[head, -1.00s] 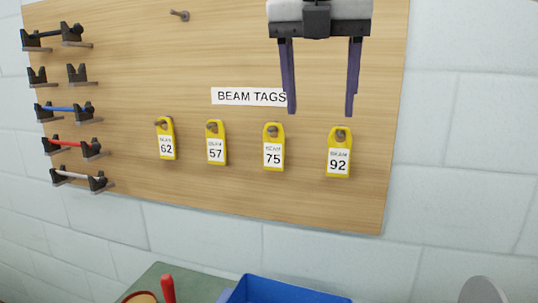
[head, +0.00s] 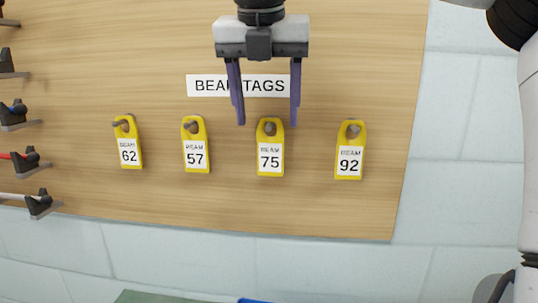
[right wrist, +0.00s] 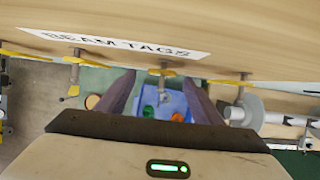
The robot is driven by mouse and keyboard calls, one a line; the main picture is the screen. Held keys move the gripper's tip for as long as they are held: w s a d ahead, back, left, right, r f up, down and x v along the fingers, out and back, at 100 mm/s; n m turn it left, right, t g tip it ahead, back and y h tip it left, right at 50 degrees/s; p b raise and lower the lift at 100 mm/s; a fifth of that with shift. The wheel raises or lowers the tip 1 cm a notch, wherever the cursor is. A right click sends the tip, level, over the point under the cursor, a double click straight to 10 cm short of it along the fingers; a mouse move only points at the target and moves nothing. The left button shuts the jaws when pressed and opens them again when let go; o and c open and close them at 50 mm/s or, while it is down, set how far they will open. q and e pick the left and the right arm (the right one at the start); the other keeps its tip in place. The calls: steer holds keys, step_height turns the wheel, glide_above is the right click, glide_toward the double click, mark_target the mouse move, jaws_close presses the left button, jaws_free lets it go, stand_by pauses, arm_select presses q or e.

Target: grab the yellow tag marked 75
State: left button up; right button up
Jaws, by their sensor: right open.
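The yellow tag marked 75 (head: 270,148) hangs on a peg on the wooden board, third from the left in the head view. My right gripper (head: 268,122) is open and empty. Its fingers point down, with their tips just above the top of tag 75, one on each side of it in the picture. In the right wrist view, a peg with the edge of a yellow tag (right wrist: 169,74) shows between the open fingers (right wrist: 163,95). The gap between the fingers and the board is hard to judge. My left gripper is not in view.
Yellow tags 62 (head: 128,142), 57 (head: 196,146) and 92 (head: 350,151) hang on pegs beside it. The BEAM TAGS label (head: 208,86) is partly behind my fingers. Black holders (head: 20,162) line the board's left side. A blue bin (right wrist: 172,102) stands below.

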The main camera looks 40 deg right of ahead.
mark_target(270, 123)
steer(key=x, duration=0.4)
steer(key=shift+s+d+f, duration=0.15)
steer(key=shift+s+f, duration=0.15)
steer(key=shift+f, duration=0.05)
steer(key=shift+w+f, duration=0.15)
steer(key=shift+f, duration=0.05)
steer(key=c, duration=1.1)
steer(key=shift+r, duration=0.1)
